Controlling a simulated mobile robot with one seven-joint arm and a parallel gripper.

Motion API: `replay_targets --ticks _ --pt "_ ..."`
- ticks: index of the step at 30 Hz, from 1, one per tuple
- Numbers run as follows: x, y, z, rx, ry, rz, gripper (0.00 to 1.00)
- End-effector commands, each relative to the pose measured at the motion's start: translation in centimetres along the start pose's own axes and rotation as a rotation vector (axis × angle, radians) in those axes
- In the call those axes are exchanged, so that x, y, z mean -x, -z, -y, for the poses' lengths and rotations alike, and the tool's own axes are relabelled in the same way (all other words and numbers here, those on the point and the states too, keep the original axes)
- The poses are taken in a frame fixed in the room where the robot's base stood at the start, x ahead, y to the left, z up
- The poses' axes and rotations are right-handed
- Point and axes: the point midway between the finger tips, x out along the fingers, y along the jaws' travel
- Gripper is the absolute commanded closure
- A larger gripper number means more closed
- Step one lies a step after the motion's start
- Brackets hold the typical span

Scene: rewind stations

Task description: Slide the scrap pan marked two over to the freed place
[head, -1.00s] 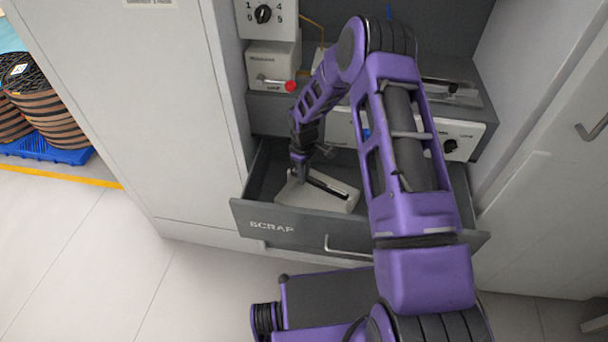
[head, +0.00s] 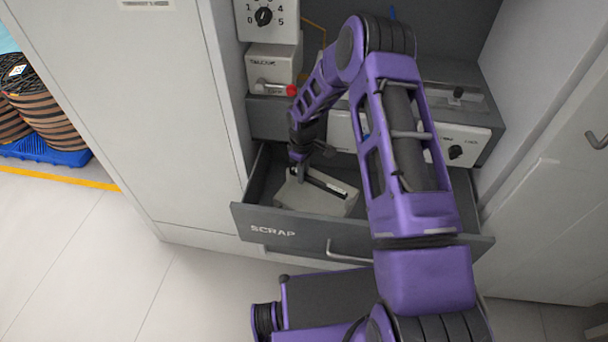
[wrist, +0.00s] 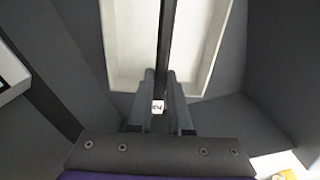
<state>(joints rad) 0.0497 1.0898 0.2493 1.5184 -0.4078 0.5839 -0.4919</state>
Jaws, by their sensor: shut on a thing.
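A pale scrap pan (head: 322,204) with a dark bar along its middle is in the left part of the open grey scrap drawer (head: 262,222). My gripper (head: 298,176) points down at the pan's left end. In the wrist view my gripper (wrist: 159,92) is shut on the dark bar of the pan (wrist: 131,50), with the pale floor on both sides of it. A small white tag (wrist: 157,107) shows between the fingers, its mark too small to read. My arm hides the drawer's right part, and I cannot see whether another pan is there.
Above the drawer are a white dial box (head: 268,16), a box with a red-tipped lever (head: 272,68) and a white panel with a black knob (head: 463,147). Cabinet walls stand close on both sides. Dark drawer floor shows right of the pan (wrist: 240,120) in the wrist view.

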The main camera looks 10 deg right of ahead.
Motion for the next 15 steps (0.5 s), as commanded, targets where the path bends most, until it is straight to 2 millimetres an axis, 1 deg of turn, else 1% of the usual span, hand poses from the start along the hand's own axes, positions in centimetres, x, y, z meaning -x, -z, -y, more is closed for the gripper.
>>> replay_targets --ticks 9,10,15 --pt "-0.01 0.09 0.07 -0.001 0.001 -0.001 1.00" --pt "-0.01 0.09 0.07 -0.001 0.001 0.000 0.78" --pt "-0.01 0.08 0.07 -0.001 0.001 0.000 0.48"
